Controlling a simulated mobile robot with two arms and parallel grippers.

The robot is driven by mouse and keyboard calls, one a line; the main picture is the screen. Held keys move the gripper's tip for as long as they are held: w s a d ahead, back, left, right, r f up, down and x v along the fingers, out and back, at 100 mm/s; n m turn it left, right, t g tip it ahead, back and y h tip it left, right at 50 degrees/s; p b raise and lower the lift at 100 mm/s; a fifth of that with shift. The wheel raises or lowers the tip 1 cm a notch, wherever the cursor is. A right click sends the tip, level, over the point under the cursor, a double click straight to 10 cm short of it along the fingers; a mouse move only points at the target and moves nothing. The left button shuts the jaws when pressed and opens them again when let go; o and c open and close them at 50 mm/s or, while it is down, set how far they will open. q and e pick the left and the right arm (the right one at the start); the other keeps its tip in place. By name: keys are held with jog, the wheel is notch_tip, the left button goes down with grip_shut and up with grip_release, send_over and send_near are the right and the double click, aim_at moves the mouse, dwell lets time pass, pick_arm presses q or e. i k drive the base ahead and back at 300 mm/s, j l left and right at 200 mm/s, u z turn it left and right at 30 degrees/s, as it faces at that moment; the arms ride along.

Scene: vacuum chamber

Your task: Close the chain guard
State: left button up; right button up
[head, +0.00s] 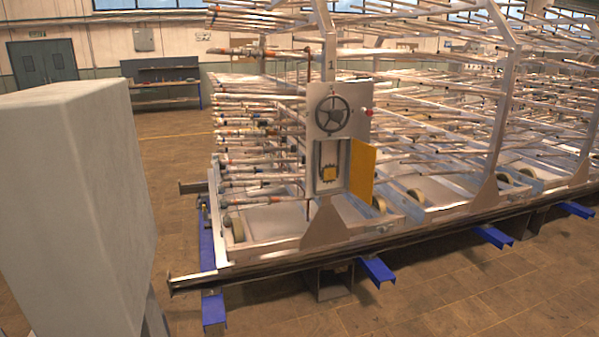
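The chain guard (361,171) is a yellow door on the right side of a recess in the grey panel (318,99) at the front of the metal rack. It stands open, swung out to the right. The recess (327,160) is uncovered and shows a dark chain around a small yellow part (329,174). A dark handwheel (332,114) sits on the panel above it, with a red knob at the panel's right edge. Neither of my grippers is in view.
A large grey block (75,200) fills the near left. The rack stands on a long metal rail (430,232) with blue feet (376,270) sticking out toward me. Many pipes project left of the panel. The tiled floor (470,290) in front is clear.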

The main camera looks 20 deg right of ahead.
aim_at(362, 174)
jog(key=i+l+u, duration=0.1)
jog(key=l, duration=0.3)
jog(key=i+l+u, duration=0.1)
jog(key=i+l, duration=0.2)
jog(key=i+l+u, duration=0.1)
jog(key=l, duration=0.45)
jog(key=i+l+u, duration=0.1)
jog(key=i+l, duration=0.15)
jog(key=l, duration=0.2)
jog(key=i+l+u, duration=0.1)
jog(key=l, duration=0.35)
jog(key=i+l+u, duration=0.1)
jog(key=l, duration=0.4)
jog(key=i+l+u, duration=0.1)
jog(key=i+l, duration=0.15)
jog(key=l, duration=0.2)
jog(key=i+l+u, duration=0.1)
jog(key=l, duration=0.4)
